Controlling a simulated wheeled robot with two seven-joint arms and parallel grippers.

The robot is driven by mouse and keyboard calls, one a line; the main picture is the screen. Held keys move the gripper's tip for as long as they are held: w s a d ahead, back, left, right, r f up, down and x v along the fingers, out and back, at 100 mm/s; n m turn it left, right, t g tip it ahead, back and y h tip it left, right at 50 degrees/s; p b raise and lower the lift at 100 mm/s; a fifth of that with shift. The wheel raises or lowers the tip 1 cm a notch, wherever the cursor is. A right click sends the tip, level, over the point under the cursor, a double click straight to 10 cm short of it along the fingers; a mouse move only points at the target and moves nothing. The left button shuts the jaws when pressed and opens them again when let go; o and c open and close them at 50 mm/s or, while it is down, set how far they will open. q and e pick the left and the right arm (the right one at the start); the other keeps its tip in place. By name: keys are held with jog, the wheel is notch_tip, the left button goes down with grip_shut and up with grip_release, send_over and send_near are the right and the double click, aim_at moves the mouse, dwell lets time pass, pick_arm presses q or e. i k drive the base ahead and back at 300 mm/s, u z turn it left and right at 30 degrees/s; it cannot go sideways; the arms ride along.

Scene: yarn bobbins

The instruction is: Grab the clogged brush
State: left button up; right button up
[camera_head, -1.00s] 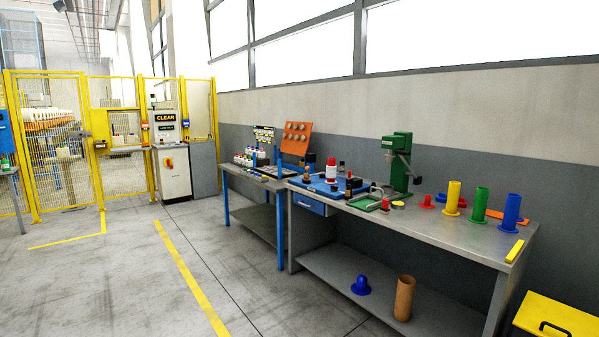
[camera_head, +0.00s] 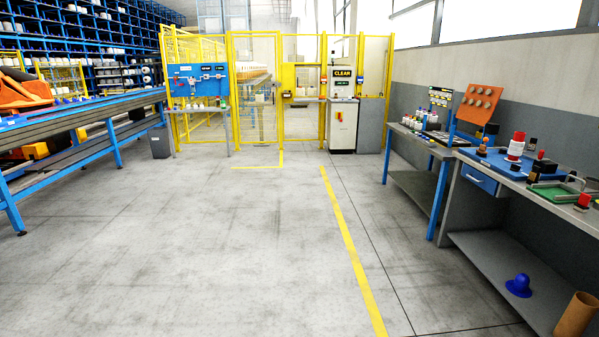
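I cannot make out a clogged brush in this view. A workbench (camera_head: 482,247) stands at the right, with a blue tray (camera_head: 497,166), a red and white spool (camera_head: 516,147) and other small items on top. A small table with a blue frame (camera_head: 409,139) stands behind it, with several bottles on it. At the back, a blue tool board (camera_head: 197,80) stands above a small bench (camera_head: 201,109) with small items too tiny to identify. Neither of my grippers is in view.
A wide clear concrete floor (camera_head: 190,240) lies ahead, with a yellow line (camera_head: 349,243). A long conveyor table (camera_head: 75,112) runs along the left. A yellow fence (camera_head: 257,110) and a cabinet with a CLEAN sign (camera_head: 343,120) stand at the back. A grey bin (camera_head: 159,143) stands left.

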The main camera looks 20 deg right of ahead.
aim_at(532, 146)
jog(key=z, duration=0.2)
jog(key=i, duration=2.1)
jog(key=z, duration=0.55)
jog(key=i, duration=2.3)
jog(key=z, duration=1.05)
jog(key=i, duration=1.3)
jog(key=z, duration=1.7)
jog(key=i, duration=0.95)
jog(key=z, duration=0.6)
